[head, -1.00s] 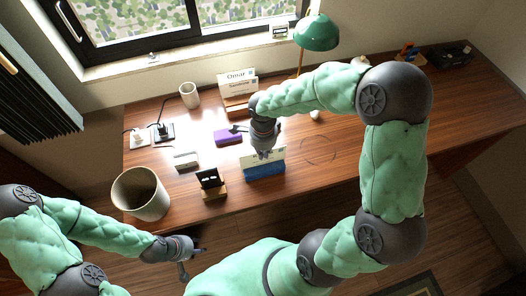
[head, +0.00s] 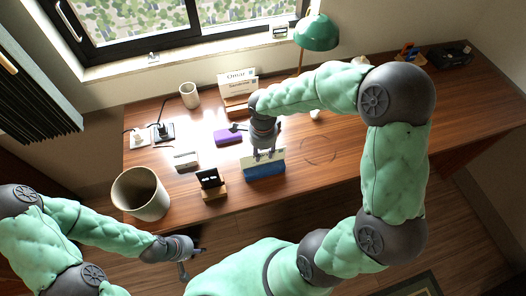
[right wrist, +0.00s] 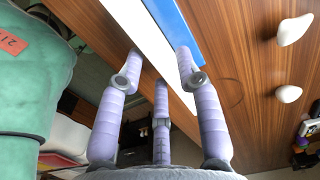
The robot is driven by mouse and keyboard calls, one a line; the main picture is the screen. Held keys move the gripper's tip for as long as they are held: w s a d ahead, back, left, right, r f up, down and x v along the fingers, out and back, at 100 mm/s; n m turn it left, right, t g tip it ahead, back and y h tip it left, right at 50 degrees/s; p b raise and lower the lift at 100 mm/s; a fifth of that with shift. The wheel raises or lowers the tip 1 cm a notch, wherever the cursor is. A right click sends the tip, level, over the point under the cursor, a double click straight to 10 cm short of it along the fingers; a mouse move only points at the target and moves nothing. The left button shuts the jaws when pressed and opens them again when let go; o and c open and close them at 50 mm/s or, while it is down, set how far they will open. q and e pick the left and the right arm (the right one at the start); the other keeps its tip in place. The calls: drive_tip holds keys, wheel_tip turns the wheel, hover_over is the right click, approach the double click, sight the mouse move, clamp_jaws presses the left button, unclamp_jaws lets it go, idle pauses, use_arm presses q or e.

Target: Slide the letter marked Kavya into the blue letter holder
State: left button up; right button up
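The blue letter holder (head: 265,171) stands near the front edge of the desk; it also shows in the right wrist view (right wrist: 178,22). A white letter (head: 247,162) stands in it, its upper part showing above the blue front; it also shows in the right wrist view (right wrist: 130,22). I cannot read a name on it. My right gripper (head: 264,157) is just above the letter's top edge, fingers spread and apart; its fingers also show in the right wrist view (right wrist: 160,62). My left gripper (head: 190,262) hangs low in front of the desk, its opening unclear.
A letter marked Omar (head: 238,80) stands in a wooden holder (head: 237,107) behind. A purple block (head: 228,137), a dark card stand (head: 211,183), a white cup (head: 189,95) and a large bin-like container (head: 141,194) are to the left.

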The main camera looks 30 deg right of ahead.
wheel_tip(320, 180, up, 11)
drive_tip(key=shift+r, duration=0.2)
idle(0.4)
